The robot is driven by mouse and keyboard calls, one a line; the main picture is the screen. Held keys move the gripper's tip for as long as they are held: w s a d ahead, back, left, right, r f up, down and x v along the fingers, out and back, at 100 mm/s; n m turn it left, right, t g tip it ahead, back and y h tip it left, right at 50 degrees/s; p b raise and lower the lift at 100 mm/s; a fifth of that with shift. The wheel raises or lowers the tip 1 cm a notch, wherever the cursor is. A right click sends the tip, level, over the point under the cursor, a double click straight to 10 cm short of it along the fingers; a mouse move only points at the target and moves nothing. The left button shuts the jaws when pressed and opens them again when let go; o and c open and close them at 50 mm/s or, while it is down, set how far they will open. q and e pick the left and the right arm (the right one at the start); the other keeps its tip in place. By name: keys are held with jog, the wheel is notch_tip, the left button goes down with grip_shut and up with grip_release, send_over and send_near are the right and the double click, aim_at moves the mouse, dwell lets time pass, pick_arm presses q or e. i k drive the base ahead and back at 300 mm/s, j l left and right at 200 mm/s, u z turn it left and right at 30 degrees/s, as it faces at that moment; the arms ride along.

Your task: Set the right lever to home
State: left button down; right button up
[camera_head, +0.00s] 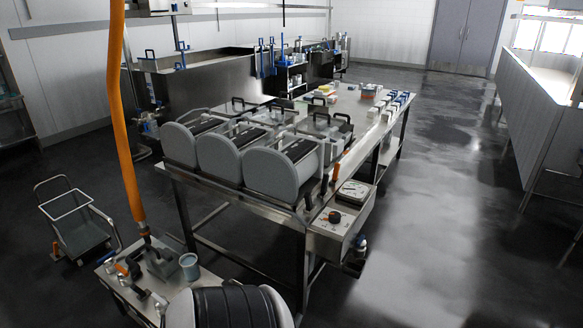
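A steel table (232,192) carries three grey, round-ended press units (268,178) side by side. At the table's near right corner a control box (328,232) has a round white dial (353,192) and a dark knob with red on it (334,216). A small upright handle with a reddish tip (336,173) stands near the right press unit, behind the dial. It looks like a lever, but it is too small to read its setting, and I cannot tell whether it is the right lever. Neither of my grippers is in view.
A low steel cart (207,279) with a cup (189,266) stands at the lower left, under an orange hose (122,120). A trolley (82,238) stands farther left. Small boxes (395,103) lie on the table's far end. The floor right of the table is clear.

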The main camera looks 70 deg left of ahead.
aim_at(326, 177)
jog(key=i+j+u, duration=0.15)
jog(key=u, duration=0.25)
jog(key=i+u, duration=0.25)
jog(key=u, duration=0.2)
jog(key=i+u, duration=0.25)
jog(key=u, duration=0.15)
jog(key=i+u, duration=0.25)
jog(key=u, duration=0.15)
jog(key=i+j+u, duration=0.1)
jog(key=i+u, duration=0.3)
jog(key=i, duration=0.4)
